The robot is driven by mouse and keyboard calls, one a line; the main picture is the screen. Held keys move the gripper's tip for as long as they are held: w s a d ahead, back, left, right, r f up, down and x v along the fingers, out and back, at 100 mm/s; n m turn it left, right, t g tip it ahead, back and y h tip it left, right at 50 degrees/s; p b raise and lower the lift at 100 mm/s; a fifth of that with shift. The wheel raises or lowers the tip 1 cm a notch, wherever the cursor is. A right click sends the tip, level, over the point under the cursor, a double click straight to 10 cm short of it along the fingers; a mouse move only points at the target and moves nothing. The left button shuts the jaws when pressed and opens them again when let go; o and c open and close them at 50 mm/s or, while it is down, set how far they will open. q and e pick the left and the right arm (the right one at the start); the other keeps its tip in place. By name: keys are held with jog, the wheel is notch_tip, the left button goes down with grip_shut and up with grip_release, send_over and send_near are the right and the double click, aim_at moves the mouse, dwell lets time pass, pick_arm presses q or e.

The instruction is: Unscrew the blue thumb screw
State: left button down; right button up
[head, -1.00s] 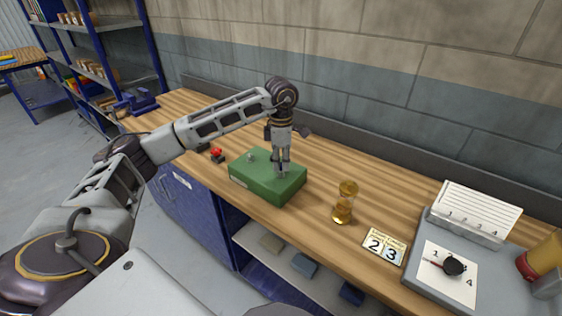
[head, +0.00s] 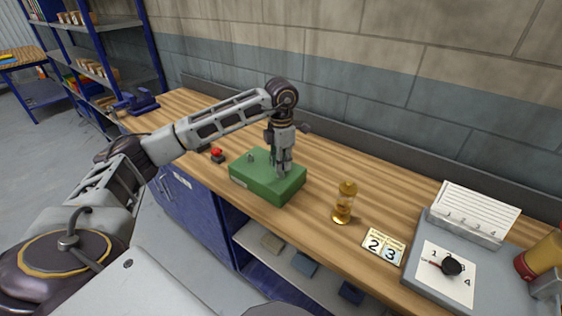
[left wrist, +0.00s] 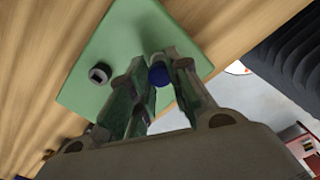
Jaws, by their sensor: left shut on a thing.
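A green block (head: 256,187) sits on the wooden bench, and its top also shows in the left wrist view (left wrist: 135,35). The blue thumb screw (left wrist: 159,75) stands on the block between my left fingertips. My left gripper (head: 283,173) points down over the block's right part and is shut on the blue screw; its fingers also show in the left wrist view (left wrist: 157,78). In the head view the fingers hide the screw. A grey bolt (left wrist: 100,75) stands apart on the block, and it also shows in the head view (head: 251,157). My right gripper is not in view.
A small red-topped object (head: 217,154) stands left of the block. A wall rises behind the bench (head: 335,180).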

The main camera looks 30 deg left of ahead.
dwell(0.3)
pick_arm(q)
jog(key=shift+n, duration=0.3)
jog(key=shift+n, duration=0.7)
jog(key=shift+n+p, duration=0.4)
jog(key=shift+n, duration=1)
jog(key=shift+n, duration=1.4)
jog(key=shift+n+p, duration=0.4)
jog(key=shift+n, duration=0.4)
